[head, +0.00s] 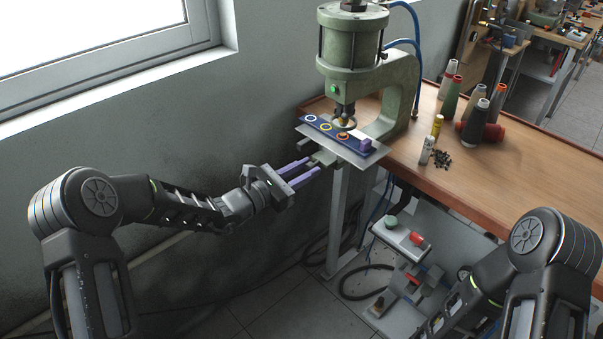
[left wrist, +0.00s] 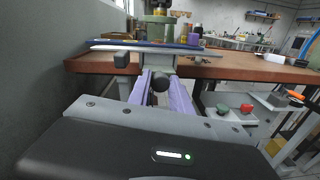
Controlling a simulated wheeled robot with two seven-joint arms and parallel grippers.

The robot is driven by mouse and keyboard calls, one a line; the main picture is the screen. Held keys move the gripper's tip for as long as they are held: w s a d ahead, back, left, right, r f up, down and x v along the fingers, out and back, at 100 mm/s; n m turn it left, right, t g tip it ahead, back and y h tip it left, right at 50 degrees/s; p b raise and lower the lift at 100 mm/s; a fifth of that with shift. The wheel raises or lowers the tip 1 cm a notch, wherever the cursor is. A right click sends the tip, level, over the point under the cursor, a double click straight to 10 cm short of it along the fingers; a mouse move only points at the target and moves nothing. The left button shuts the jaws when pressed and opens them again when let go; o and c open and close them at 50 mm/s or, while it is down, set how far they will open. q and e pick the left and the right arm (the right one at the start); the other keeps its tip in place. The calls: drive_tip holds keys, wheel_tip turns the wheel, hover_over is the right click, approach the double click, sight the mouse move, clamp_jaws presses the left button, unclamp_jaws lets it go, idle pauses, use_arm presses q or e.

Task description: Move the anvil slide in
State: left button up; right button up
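The anvil slide shows in the head view as a grey-green block (head: 323,159) that sticks out towards me, low under the press's front plate. My left gripper (head: 312,166) has two purple fingers pointing at it, set apart with a gap between them. In the left wrist view a dark round knob (left wrist: 160,84) lies between the purple fingers of the left gripper (left wrist: 160,80). I cannot tell whether the fingers touch it. My right arm is at the lower right of the head view; its gripper is not clearly seen.
The green press (head: 352,45) stands on the wooden bench (head: 470,165). A plate (head: 345,143) with coloured rings and a purple block sits above the slide. A dark handle (head: 304,146) is close to the left. Thread spools (head: 452,97) stand right; a button box (head: 404,238) hangs below.

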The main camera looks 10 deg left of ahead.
use_arm(q)
drive_tip(key=o, duration=0.3)
drive_tip(key=shift+w+d, duration=0.2)
drive_tip(key=shift+o, duration=0.8)
drive_tip(key=shift+s, duration=0.1)
drive_tip(key=shift+a, duration=0.1)
drive_tip(key=shift+s+a, duration=0.35)
drive_tip(key=b+v, duration=0.1)
drive_tip(key=v, duration=0.5)
drive_tip(key=shift+s+a, duration=0.25)
drive_tip(key=shift+s, duration=0.05)
